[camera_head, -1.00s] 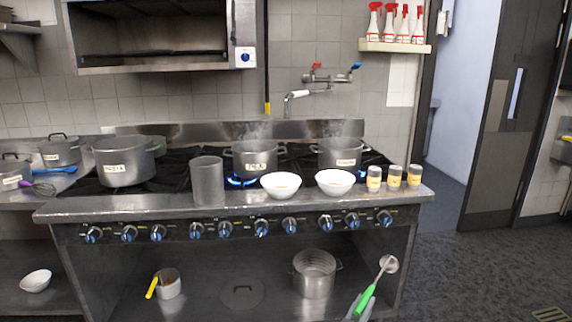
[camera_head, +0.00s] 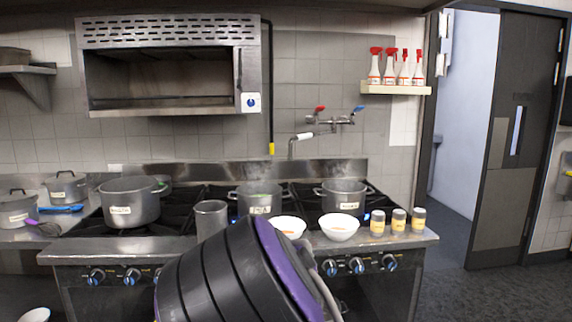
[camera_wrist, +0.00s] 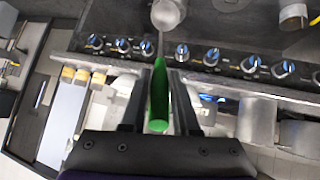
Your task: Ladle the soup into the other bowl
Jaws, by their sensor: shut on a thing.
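Two white bowls stand side by side on the front ledge of the stove, the left bowl (camera_head: 290,222) and the right bowl (camera_head: 340,222). My arm partly covers the left bowl in the head view. In the wrist view my gripper (camera_wrist: 159,98) is shut on the green handle of the ladle (camera_wrist: 159,100). The ladle's round metal cup (camera_wrist: 168,13) is at the top of that view, away from the bowls. The gripper and ladle are hidden in the head view.
Pots stand on the burners, including a left pot (camera_head: 130,202), a middle pot (camera_head: 259,197) and a right pot (camera_head: 344,194). A tall grey container (camera_head: 211,219) is left of the bowls. Spice jars (camera_head: 398,221) stand just right of them.

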